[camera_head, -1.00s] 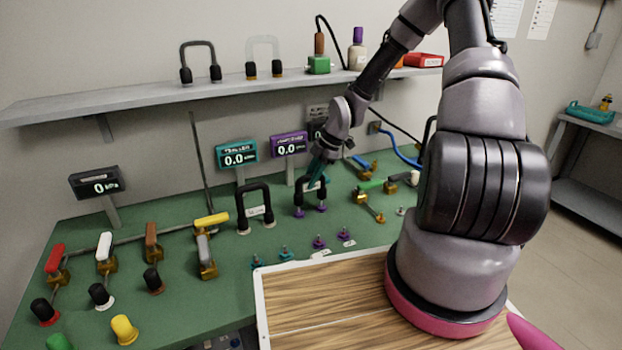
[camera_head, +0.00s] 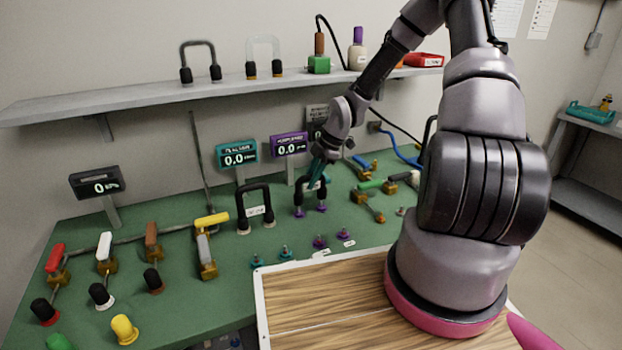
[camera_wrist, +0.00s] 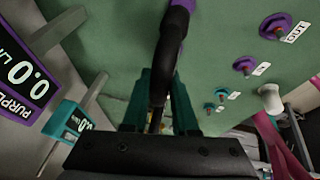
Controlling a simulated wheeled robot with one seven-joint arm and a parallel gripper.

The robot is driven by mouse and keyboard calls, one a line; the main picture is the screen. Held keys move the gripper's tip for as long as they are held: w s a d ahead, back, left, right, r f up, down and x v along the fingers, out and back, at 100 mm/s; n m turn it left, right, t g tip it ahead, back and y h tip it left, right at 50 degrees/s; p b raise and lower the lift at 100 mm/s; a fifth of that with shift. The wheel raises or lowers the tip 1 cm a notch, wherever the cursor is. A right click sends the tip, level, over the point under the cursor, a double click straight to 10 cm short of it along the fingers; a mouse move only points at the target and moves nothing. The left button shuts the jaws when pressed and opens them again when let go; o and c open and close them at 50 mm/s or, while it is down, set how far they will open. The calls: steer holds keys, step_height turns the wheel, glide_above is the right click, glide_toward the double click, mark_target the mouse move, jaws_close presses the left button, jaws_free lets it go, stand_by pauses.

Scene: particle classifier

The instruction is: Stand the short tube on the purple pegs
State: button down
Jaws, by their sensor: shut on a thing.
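The short tube (camera_head: 299,191) is a dark upside-down U near the middle of the green bench in the head view. My gripper (camera_head: 317,177) is shut on its top from above, with teal fingers on both sides.
A larger dark tube (camera_head: 239,207) stands to the left. Small purple pegs (camera_head: 319,242) and teal pegs (camera_head: 285,253) are in front. Teal (camera_head: 236,154) and purple (camera_head: 290,145) displays stand behind. Coloured-handled valves (camera_head: 206,240) fill the left. A shelf (camera_head: 150,97) runs above.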

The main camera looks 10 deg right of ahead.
steer(key=shift+f, duration=1.7)
steer(key=c, duration=0.6)
jaws_free()
steer(key=v, duration=1)
steer(key=shift+d+r, duration=0.15)
steer(key=shift+r, duration=0.15)
